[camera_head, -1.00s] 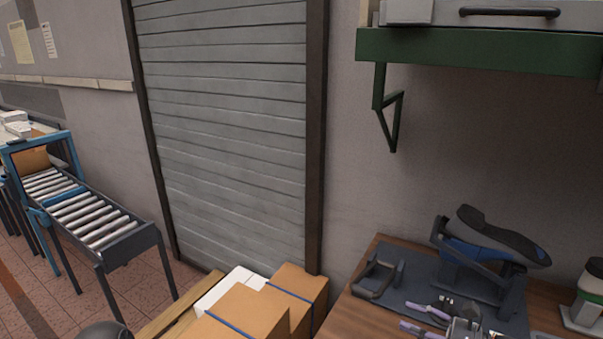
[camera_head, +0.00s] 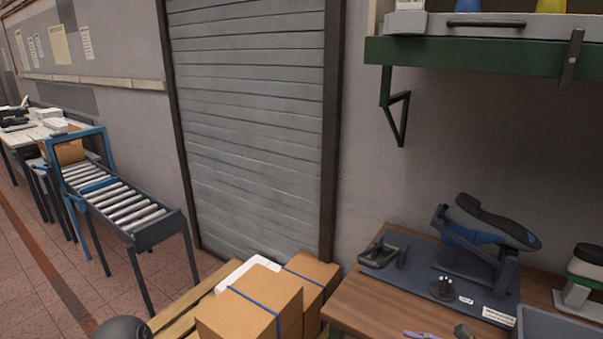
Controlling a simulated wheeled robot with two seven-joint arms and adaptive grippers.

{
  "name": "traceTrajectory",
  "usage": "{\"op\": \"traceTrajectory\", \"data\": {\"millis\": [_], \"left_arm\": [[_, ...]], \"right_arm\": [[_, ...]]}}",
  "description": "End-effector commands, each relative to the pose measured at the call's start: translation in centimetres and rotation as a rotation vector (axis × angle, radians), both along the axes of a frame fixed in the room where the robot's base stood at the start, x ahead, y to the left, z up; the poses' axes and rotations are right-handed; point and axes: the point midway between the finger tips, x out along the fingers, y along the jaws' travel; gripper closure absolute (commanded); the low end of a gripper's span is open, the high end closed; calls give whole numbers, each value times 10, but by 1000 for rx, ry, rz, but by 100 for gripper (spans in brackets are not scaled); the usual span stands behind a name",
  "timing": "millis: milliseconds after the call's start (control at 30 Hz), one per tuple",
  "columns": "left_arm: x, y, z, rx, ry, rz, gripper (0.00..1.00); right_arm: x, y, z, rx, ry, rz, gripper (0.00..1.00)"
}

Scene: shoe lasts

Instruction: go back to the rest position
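A dark shoe sole on a blue last (camera_head: 490,226) sits tilted on a dark stand (camera_head: 475,258) on the bench mat. Only a purple finger piece (camera_head: 418,335) and a grey part (camera_head: 462,331), seemingly of my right gripper, show at the bottom edge, in front of the mat. The rest of it is cut off, so its opening and anything in it cannot be seen. My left gripper is not in view.
The wooden bench (camera_head: 365,304) carries a dark mat (camera_head: 415,274), a small black round-based piece (camera_head: 442,288) and a grey tray (camera_head: 560,330). Cardboard boxes (camera_head: 250,308) stand left of it. A green shelf (camera_head: 480,57) hangs above. A roller conveyor (camera_head: 125,208) stands farther left.

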Motion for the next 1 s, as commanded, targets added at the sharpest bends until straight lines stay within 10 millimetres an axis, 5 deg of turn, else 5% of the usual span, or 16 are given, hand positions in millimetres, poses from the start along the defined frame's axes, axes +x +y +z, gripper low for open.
{"op": "traceTrajectory", "data": {"millis": [267, 567, 800, 1000], "left_arm": [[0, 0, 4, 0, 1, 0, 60], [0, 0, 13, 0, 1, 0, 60], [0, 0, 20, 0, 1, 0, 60], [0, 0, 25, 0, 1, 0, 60]], "right_arm": [[-19, 36, -80, -169, 144, 114, 52], [-96, 84, -220, -598, 255, 443, 52], [-148, 102, -297, -950, 86, 747, 52], [-167, 126, -329, -1130, -191, 930, 52]]}}
